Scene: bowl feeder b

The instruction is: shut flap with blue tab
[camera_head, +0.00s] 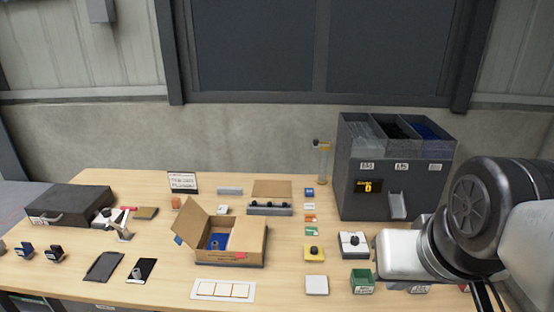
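An open cardboard box (255,243) stands near the middle of the table. Its left flap (190,220) is open, slanting up and out to the left. A small blue tab (178,239) sits at the lower left edge of that flap. A pink-red tab (241,255) shows on the front of the box. Something blue (217,241) lies inside. My arm comes in from the right and stays well right of the box, touching neither box nor flap. No gripper fingers can be made out.
A dark feeder cabinet (375,190) with bins stands at the back right. A black case (70,205) lies far left. A white strip with squares (223,290) lies in front of the box.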

